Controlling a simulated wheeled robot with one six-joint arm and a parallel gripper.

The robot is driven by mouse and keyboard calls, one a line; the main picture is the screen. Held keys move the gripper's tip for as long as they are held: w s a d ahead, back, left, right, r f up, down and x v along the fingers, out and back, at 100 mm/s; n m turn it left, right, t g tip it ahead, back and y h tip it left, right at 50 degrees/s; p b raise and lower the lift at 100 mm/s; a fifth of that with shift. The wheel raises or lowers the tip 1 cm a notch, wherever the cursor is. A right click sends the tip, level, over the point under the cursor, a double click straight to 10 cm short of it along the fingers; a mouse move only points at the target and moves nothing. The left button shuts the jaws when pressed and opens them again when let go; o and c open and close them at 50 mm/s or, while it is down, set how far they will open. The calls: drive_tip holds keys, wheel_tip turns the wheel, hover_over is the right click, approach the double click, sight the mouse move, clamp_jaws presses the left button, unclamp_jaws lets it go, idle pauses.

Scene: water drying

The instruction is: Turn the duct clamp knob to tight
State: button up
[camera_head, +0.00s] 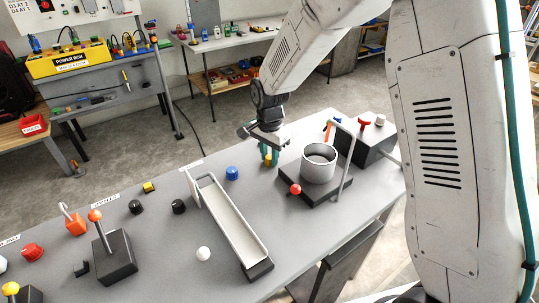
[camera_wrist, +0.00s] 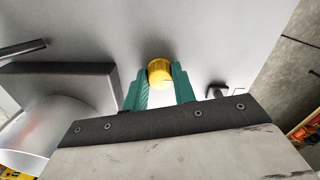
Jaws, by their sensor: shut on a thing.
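My gripper (camera_head: 265,158), with green fingers, points down at the grey table and is shut on a small yellow knob (camera_wrist: 159,71). In the wrist view the fingers (camera_wrist: 160,88) are on either side of the knob, and its round yellow end shows beyond them. In the head view only a bit of the yellow knob (camera_head: 268,160) shows between the fingers. A grey ring-shaped duct (camera_head: 319,164) on a dark base (camera_head: 315,190) stands just right of my gripper. A red ball knob (camera_head: 295,189) is at the base's front left. No tight mark is readable.
A blue knob (camera_head: 232,173) and a white tray-like channel (camera_head: 230,215) lie left of my gripper. A dark box with a red handle (camera_head: 364,123) stands behind the duct. A bent grey rod (camera_head: 347,160) rises beside the duct.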

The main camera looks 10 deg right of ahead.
sight(270, 157)
drive_tip(key=o, duration=1)
drive_tip(key=shift+r, duration=0.1)
wheel_tip(270, 157, up, 8)
drive_tip(key=shift+f, duration=0.15)
